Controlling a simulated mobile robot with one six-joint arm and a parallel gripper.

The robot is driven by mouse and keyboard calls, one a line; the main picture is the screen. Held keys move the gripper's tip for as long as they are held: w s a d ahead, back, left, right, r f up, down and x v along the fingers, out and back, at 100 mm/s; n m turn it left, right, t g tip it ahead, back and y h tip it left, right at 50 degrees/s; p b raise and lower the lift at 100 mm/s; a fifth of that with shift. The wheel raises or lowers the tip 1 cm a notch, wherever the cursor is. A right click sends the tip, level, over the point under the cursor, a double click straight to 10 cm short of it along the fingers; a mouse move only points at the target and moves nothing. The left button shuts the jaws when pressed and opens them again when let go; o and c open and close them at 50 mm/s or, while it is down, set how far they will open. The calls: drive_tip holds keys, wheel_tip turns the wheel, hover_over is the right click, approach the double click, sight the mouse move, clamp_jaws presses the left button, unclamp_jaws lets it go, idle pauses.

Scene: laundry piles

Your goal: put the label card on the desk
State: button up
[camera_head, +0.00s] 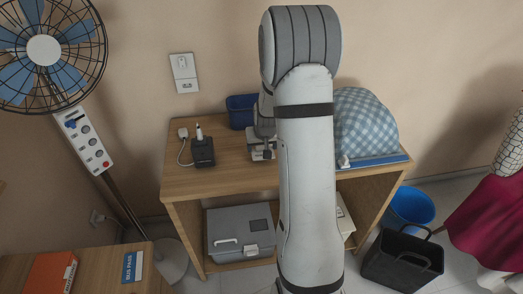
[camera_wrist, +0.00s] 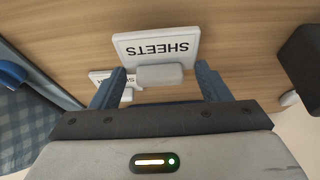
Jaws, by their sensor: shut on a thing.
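The label card (camera_wrist: 156,47) is white, reads "SHEETS" upside down in the wrist view, and has a pale block-like foot. My gripper (camera_wrist: 163,78) has its two blue-grey fingers on either side of that foot and is shut on the card. Wood grain fills the view behind it; I cannot tell whether the card touches it. In the head view my gripper (camera_head: 263,150) is over the wooden desk (camera_head: 225,181), largely hidden by my arm. A second white card (camera_wrist: 99,75) lies partly behind the left finger in the wrist view.
A blue checked cloth heap (camera_head: 365,122) sits in a blue tray at the desk's right. A black charger (camera_head: 203,152) and a dark blue bin (camera_head: 241,111) stand to the left and back. The desk's left front is clear. A fan (camera_head: 45,50) stands left.

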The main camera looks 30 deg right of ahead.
drive_tip(key=shift+f, duration=1.25)
drive_tip(key=shift+f, duration=0.2)
drive_tip(key=o, duration=0.9)
drive_tip(key=shift+o, duration=0.2)
drive_tip(key=shift+r, duration=0.15)
